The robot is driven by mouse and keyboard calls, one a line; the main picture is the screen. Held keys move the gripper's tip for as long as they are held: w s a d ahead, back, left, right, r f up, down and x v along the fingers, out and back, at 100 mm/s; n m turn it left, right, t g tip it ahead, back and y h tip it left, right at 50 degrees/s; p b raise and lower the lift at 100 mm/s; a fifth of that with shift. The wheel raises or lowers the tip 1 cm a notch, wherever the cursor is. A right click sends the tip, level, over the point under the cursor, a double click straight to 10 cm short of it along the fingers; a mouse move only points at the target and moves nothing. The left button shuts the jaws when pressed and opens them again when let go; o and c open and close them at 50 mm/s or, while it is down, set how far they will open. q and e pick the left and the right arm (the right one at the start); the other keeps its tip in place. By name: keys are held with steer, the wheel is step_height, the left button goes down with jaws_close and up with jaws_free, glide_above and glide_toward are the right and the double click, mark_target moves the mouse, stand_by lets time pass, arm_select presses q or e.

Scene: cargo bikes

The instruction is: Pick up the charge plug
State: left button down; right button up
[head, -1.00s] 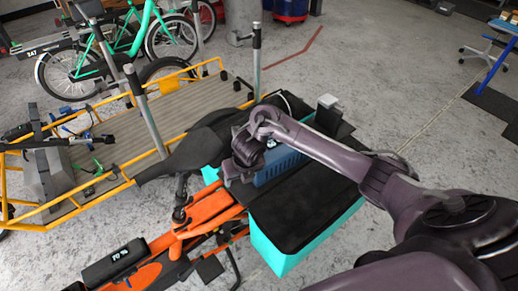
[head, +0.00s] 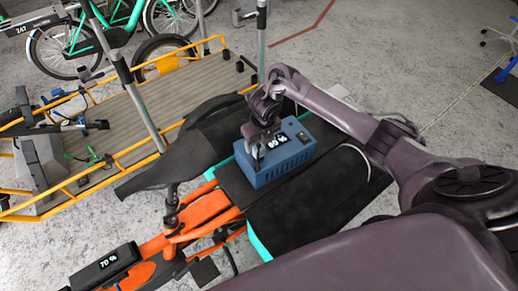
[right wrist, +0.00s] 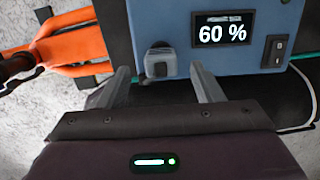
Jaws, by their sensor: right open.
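The charge plug (right wrist: 159,62) is a small grey block in the right wrist view, at the front of the blue charger box (right wrist: 232,68), left of its 60 % display. In the head view the charger box (head: 285,172) sits on a black surface, and the plug is too small and covered to make out clearly. My right gripper (right wrist: 160,72) is open, with one finger on each side of the plug in the picture; I cannot tell whether they touch it. In the head view my right gripper (head: 256,152) is over the box's left end. My left gripper is not in view.
An orange bike frame (head: 200,216) with a 70 % display (head: 104,264) lies front left. A black saddle-like part (head: 160,172) is left of the box. A yellow-railed cargo bike (head: 150,112) stands behind it.

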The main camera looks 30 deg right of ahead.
steer(key=f, duration=0.3)
steer(key=shift+w+f, duration=0.3)
steer(key=shift+f, duration=0.1)
steer(key=shift+w+f, duration=0.1)
steer(key=shift+f, duration=0.25)
steer(key=c, duration=0.9)
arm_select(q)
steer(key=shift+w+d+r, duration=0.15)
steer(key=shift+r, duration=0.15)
arm_select(e)
steer(key=shift+c, duration=0.9)
